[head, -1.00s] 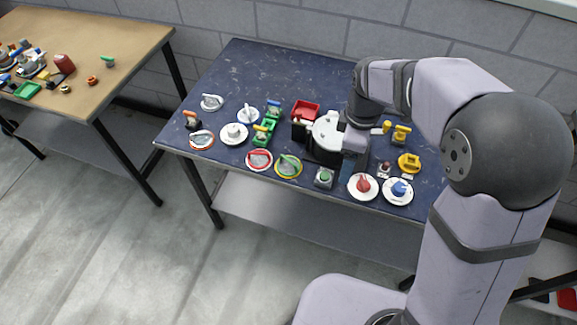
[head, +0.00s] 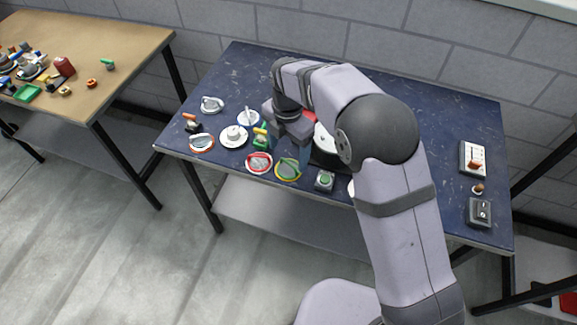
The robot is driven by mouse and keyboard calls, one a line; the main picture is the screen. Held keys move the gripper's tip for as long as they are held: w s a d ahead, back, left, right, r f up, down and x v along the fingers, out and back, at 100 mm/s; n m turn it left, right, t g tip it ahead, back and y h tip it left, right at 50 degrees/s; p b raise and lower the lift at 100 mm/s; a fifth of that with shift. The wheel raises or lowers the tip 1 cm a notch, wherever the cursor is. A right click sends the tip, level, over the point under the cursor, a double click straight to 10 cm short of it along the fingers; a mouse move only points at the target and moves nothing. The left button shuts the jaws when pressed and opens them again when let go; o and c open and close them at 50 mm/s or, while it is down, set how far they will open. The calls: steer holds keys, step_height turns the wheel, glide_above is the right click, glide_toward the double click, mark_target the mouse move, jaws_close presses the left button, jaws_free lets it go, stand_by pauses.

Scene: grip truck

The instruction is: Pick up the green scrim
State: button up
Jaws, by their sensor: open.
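The green scrim appears to be the flat round disc with a yellow-green rim and a green handle (head: 286,174). It lies near the front edge of the blue table (head: 415,165), just right of a red-rimmed disc (head: 259,163). My gripper (head: 303,158) is above the table, close to the green scrim's upper right side in the picture. The jaws are open and hold nothing that I can see. The fingertips are small and partly hidden, and I cannot tell their height above the disc.
A green-topped button box (head: 324,181) stands right of the disc. An orange-rimmed disc (head: 202,142) and a white round piece (head: 233,136) lie to the left. A green block (head: 261,141) is behind. My arm hides the table's middle. A switch box (head: 479,212) stands far right.

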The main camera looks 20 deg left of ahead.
mark_target(289, 162)
steer(key=shift+w+f+p, duration=0.1)
steer(key=shift+f+p, duration=0.95)
steer(key=shift+f, duration=1.8)
steer(key=c, duration=1.2)
